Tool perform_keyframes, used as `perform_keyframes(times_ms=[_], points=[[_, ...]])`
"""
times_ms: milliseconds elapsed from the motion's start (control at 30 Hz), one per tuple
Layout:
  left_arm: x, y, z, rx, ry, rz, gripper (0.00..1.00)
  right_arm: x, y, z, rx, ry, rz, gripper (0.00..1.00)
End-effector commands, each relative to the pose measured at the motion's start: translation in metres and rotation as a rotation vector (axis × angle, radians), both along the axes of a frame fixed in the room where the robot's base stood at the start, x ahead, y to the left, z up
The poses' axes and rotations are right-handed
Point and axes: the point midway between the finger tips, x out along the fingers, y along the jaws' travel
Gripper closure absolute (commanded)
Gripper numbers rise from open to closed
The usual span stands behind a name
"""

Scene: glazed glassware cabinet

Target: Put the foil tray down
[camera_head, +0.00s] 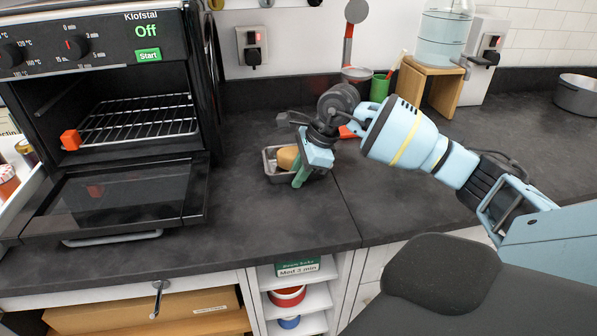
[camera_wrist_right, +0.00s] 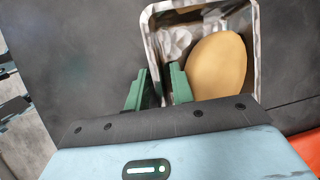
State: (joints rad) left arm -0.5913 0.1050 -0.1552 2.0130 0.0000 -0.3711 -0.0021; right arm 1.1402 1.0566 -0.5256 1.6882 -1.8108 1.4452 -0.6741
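The foil tray (camera_head: 268,165) is a small grey metal tray with a tan, rounded piece of food (camera_head: 287,157) in it. It is at the counter's surface right of the oven; I cannot tell whether it touches the counter. In the right wrist view the tray (camera_wrist_right: 256,50) is seen from above, with the food (camera_wrist_right: 217,66) at its right side. My right gripper (camera_head: 300,172) is at the tray's near right side in the head view. My left gripper is not in view.
The oven (camera_head: 95,45) stands left with its door (camera_head: 115,200) folded down and a wire rack (camera_head: 140,118) inside. A green cup (camera_head: 379,88) and a wooden stand (camera_head: 428,85) are behind my right arm. The counter (camera_head: 270,222) in front of the tray is clear.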

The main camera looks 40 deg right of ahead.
Motion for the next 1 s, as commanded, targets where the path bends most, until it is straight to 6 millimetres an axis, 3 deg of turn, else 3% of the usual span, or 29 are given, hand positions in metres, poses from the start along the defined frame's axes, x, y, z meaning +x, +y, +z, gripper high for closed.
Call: perform_keyframes(times_ms=[267,700,1000], points=[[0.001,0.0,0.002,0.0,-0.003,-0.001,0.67,-0.005,-0.006,0.021,-0.002,-0.004,-0.002,0.76],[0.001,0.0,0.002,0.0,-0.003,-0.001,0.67,-0.032,-0.026,0.096,0.0,-0.003,-0.001,0.76],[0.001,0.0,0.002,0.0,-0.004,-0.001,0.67,-0.039,-0.031,0.113,-0.001,0.001,0.0,0.76]])
